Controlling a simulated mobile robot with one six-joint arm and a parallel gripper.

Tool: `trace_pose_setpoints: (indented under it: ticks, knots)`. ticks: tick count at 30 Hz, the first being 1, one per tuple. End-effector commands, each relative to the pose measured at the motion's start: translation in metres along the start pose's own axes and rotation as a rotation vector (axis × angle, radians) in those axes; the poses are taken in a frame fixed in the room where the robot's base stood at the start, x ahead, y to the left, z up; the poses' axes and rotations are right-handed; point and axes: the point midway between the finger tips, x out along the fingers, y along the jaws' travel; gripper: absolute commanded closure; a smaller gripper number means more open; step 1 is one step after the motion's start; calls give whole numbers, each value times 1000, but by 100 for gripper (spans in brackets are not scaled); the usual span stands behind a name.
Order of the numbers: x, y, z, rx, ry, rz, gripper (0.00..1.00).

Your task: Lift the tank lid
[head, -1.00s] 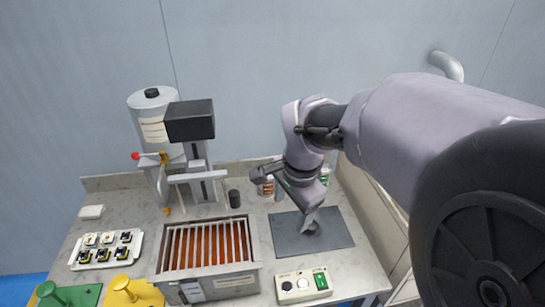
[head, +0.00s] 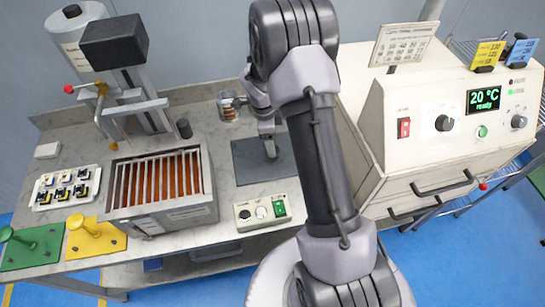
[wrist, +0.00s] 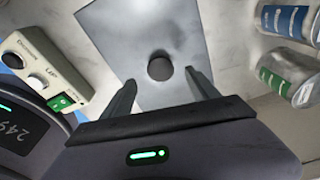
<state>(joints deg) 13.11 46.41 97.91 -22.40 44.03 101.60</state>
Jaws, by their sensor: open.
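The tank lid, a flat dark grey plate (head: 262,167) with a round dark knob (wrist: 160,66), lies on the bench right of the open tank (head: 160,217). It fills the upper middle of the wrist view (wrist: 195,30). My gripper (head: 270,150) is over the lid, pointing down. In the wrist view its two fingers (wrist: 161,80) are apart, one on each side of the knob's near edge, with nothing between them. I cannot tell whether the fingertips are level with the knob. The head view mostly hides the knob behind the gripper.
The tank holds a row of orange-brown plates. A small control box (head: 262,212) stands in front of the lid. Cans (wrist: 285,20) stand close behind it. An oven-like machine (head: 470,115) reading 20 °C is at the right. A dispenser (head: 115,45) stands behind the tank.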

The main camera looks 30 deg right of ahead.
Motion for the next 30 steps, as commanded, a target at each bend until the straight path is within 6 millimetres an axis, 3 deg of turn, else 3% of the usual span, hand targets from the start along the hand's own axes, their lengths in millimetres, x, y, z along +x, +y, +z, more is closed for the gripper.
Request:
trace_pose_setpoints:
  ticks: [6, 13, 23, 30]
  knots:
    - [44, 1, 2, 0, 0, 2, 31]
    - [45, 0, 1, 0, 0, 0, 33]
    - [45, 0, 1, -1, 0, 0, 98]
    - [45, 0, 1, -1, -1, 0, 100]
